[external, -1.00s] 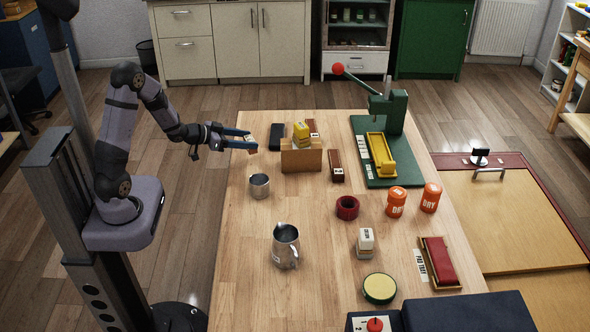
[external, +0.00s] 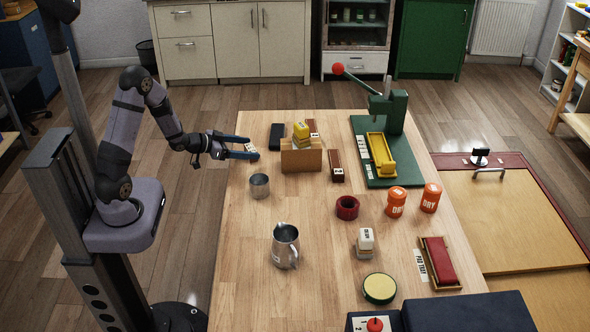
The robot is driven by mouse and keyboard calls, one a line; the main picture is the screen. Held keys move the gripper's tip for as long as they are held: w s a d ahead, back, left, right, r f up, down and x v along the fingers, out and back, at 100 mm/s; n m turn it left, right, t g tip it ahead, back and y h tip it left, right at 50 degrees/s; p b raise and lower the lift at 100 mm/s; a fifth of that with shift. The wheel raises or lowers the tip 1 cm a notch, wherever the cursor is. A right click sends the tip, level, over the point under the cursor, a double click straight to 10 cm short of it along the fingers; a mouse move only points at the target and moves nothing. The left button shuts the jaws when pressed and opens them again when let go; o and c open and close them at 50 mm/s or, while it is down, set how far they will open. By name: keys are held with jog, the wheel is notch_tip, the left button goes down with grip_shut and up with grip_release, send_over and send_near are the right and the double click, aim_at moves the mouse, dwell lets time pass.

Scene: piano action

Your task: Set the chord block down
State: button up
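My gripper (external: 251,148), with blue fingers, is low over the left edge of the table, near its far left corner. A small pale block with dark markings (external: 250,147), apparently the chord block, sits between the fingertips. The fingers partly hide it. I cannot tell whether the fingers press on it, or whether its underside touches the wooden table (external: 325,215).
A dark block (external: 276,136) and a wooden stand (external: 301,160) with a yellow-topped block (external: 301,131) are right of the gripper. A metal cup (external: 260,186) stands in front, with a metal pitcher (external: 286,246) nearer. A green lever press (external: 388,110) is at back right.

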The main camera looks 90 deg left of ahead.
jog(key=shift+r, duration=0.25)
jog(key=p+v, duration=0.4)
jog(key=v, duration=0.5)
jog(key=shift+s+r, duration=0.2)
jog(key=shift+s, duration=0.05)
jog(key=p+v, duration=0.2)
jog(key=p, duration=0.5)
jog(key=shift+d, duration=0.1)
jog(key=shift+s+d+f+p, duration=0.1)
jog(key=shift+s+p, duration=0.05)
jog(key=shift+p, duration=0.15)
jog(key=shift+f, duration=0.1)
